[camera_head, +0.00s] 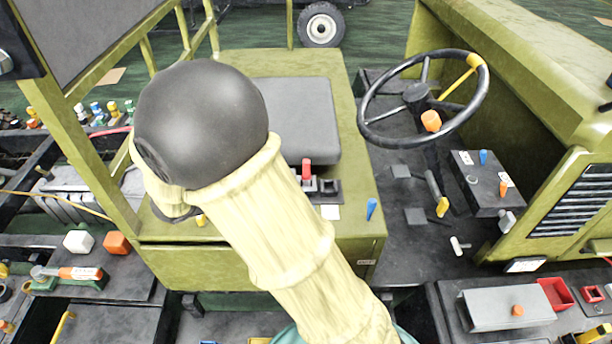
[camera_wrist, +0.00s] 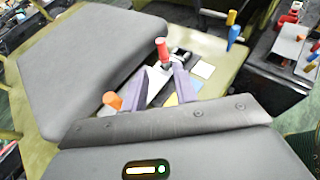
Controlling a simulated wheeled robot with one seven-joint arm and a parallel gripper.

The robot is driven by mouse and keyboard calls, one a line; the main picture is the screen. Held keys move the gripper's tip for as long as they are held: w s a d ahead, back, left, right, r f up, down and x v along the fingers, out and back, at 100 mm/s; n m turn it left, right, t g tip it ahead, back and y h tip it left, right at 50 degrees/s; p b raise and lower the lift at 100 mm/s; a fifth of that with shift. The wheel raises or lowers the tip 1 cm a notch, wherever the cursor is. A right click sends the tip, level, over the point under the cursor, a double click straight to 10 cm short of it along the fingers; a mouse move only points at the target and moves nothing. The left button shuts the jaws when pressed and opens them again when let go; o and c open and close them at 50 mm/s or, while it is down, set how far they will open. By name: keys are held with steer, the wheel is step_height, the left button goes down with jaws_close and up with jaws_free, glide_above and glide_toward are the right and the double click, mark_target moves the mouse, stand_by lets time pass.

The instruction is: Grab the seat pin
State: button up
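No part is clearly marked as the seat pin. Beside the grey seat (camera_head: 300,110) stands a red upright handle (camera_head: 306,168); it also shows in the wrist view (camera_wrist: 161,48). An orange knob (camera_wrist: 112,100) stands nearer in the wrist view, left of my fingers. A small yellow piece (camera_head: 200,220) shows left of my arm in the head view. My gripper (camera_wrist: 160,74) is open and looks empty, its two fingers pointing toward the red handle, which appears just beyond the tips. My arm hides the gripper and part of the seat base in the head view.
A blue lever (camera_head: 371,208) stands on the seat base's right corner. The steering wheel (camera_head: 423,98) and a control box (camera_head: 482,182) are to the right. A green frame post (camera_head: 85,155) rises left of the arm. Dark floor lies between the seat base and control box.

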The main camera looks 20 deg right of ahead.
mark_target(304, 166)
steer(key=p+x, duration=0.2)
steer(key=x, duration=0.8)
steer(key=shift+d, duration=0.15)
steer(key=shift+w+d+f+p, duration=0.2)
steer(key=shift+d+f+p, duration=0.05)
steer(key=shift+d+p, duration=0.1)
steer(key=p+x, duration=0.2)
steer(key=x, duration=0.3)
steer(key=shift+f, duration=0.2)
steer(key=shift+w+f, duration=0.1)
steer(key=shift+a, duration=0.1)
